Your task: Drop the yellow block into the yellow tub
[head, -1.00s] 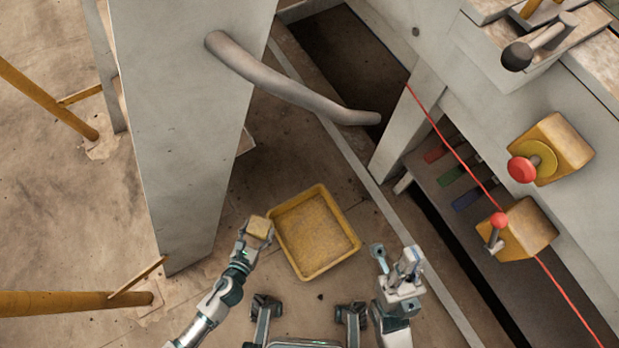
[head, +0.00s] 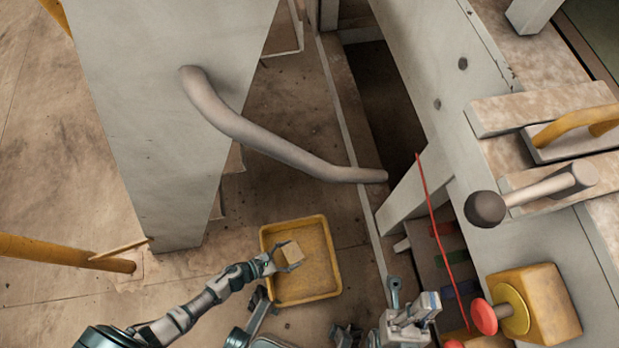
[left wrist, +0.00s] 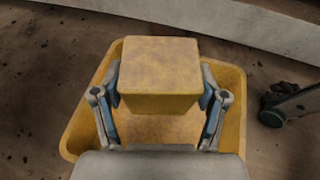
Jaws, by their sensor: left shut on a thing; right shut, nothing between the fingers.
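The yellow block (head: 292,252) is between the fingers of my left gripper (head: 281,264), which is shut on it. In the head view the block and gripper are over the left part of the yellow tub (head: 334,268). The left wrist view shows the block (left wrist: 159,75) between both fingers (left wrist: 159,97), with the tub (left wrist: 236,118) below and around it. The gap between block and tub floor is hard to judge. My right gripper (head: 428,306) is shut and empty, to the right of the tub.
A grey pillar (head: 180,150) with a bent pipe (head: 270,152) stands beyond the tub. At the right is a grey machine with a yellow box and red button (head: 535,305), a knobbed lever (head: 535,192) and a red cable (head: 440,230). A yellow rail (head: 65,252) is at the left.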

